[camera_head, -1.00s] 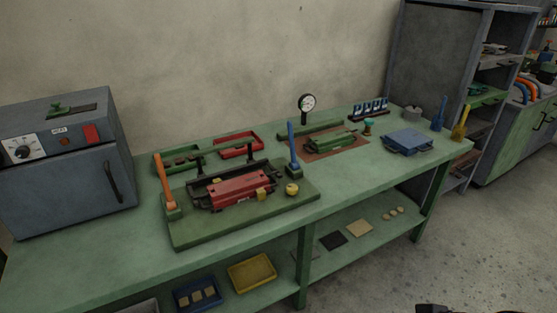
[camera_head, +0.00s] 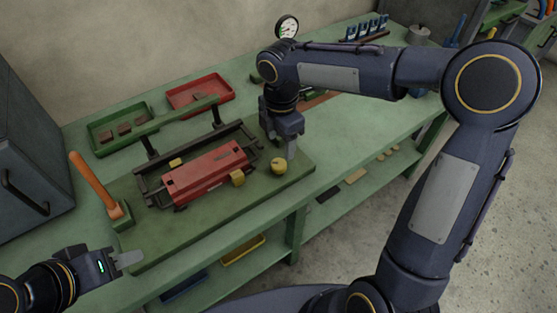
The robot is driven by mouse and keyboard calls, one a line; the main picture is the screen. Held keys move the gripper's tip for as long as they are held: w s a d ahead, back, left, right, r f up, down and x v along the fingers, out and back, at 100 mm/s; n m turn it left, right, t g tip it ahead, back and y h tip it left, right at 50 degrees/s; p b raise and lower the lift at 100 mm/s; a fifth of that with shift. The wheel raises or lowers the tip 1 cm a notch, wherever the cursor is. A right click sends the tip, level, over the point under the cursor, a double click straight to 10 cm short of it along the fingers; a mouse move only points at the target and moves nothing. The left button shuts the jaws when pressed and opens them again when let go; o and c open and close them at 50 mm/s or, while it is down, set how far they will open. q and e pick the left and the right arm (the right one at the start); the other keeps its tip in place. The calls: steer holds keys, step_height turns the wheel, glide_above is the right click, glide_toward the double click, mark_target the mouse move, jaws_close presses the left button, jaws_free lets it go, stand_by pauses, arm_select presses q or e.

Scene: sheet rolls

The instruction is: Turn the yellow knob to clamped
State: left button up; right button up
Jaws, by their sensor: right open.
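The round yellow knob (camera_head: 278,166) sits on the green base board (camera_head: 190,226) near its right end. The red block (camera_head: 206,172) lies in the dark fixture to its left, with a small yellow block (camera_head: 237,178) at its near right corner. My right gripper (camera_head: 291,152) points down just behind and to the right of the knob, open; whether it touches the knob cannot be told. My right arm hides the blue lever. My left gripper (camera_head: 130,259) is low at the left, at the table's front edge, with nothing seen in it; its jaw gap cannot be made out.
An orange lever (camera_head: 93,184) stands at the board's left end. A red tray (camera_head: 199,92) and a green tray (camera_head: 122,128) lie behind the fixture. A grey cabinet (camera_head: 30,160) stands at the left.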

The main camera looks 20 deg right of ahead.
mark_target(279, 163)
steer(key=shift+w+a+f, duration=0.15)
steer(key=shift+a+f, duration=0.05)
steer(key=shift+f, duration=0.2)
step_height(279, 163, down, 7)
steer(key=shift+f, duration=0.15)
steer(key=c, duration=1)
